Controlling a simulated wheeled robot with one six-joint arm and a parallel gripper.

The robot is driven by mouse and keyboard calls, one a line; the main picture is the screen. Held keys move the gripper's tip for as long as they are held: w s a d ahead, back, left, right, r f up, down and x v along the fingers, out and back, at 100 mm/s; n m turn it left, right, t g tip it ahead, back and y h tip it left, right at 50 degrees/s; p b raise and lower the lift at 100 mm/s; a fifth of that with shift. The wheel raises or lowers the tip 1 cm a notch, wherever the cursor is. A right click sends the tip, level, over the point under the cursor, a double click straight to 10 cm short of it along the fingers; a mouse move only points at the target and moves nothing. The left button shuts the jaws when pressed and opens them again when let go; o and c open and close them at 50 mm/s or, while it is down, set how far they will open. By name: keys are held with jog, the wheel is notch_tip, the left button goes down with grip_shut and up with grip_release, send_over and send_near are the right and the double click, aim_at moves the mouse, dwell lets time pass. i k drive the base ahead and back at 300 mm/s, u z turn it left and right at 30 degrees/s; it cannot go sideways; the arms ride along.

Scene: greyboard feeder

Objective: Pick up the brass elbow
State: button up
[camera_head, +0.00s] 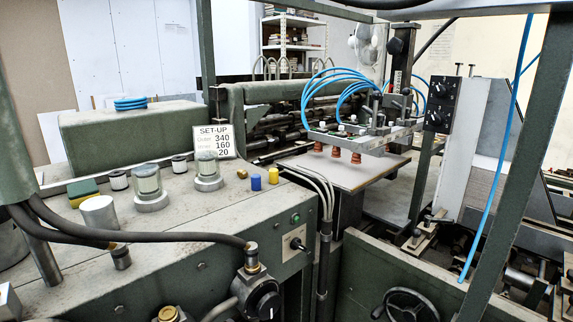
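A small brass-coloured piece (242,174) sits on the grey-green machine top (190,215), near its back right. It looks like the brass elbow, but it is too small to make out its bend. A blue cylinder (256,182) and a yellow cylinder (273,176) stand just to its right, apart from it. My gripper is not in view, so where it is relative to the piece cannot be told.
A glass-topped fitting (207,171) and the set-up sign (214,141) stand left of the brass piece. A black hose (150,237) crosses the front.

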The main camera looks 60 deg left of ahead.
aim_at(242, 173)
jog(key=i, duration=0.45)
jog(key=u, duration=2.65)
